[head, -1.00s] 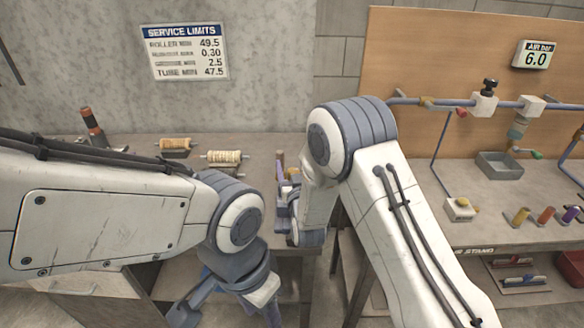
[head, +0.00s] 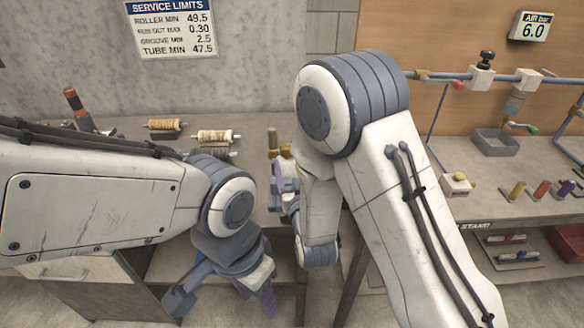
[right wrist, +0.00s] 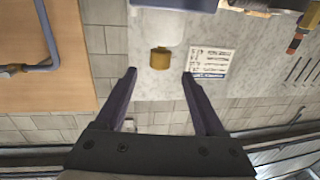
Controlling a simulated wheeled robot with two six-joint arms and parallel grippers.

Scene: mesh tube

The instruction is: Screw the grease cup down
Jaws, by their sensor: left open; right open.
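A brass-coloured cylindrical cap, apparently the grease cup (right wrist: 160,58), shows in the right wrist view just beyond and between my right fingertips, with a pale block adjoining it. My right gripper (right wrist: 159,74) is open, its purple fingers on either side of the line to the cap, touching nothing visible. In the head view, my right gripper (head: 282,180) is partly hidden by my own forearm, close to small brass and brown parts (head: 273,143) at the bench edge. My left gripper (head: 224,298) hangs low in front of the bench, open and empty.
Several wound rollers (head: 213,136) lie on the bench behind my left arm, beside an upright brown-and-dark part (head: 76,108). On the right bench stand a grey tray (head: 495,142), coloured spools (head: 541,189) and a blue pipe (head: 440,76). A limits sign (head: 171,28) hangs on the wall.

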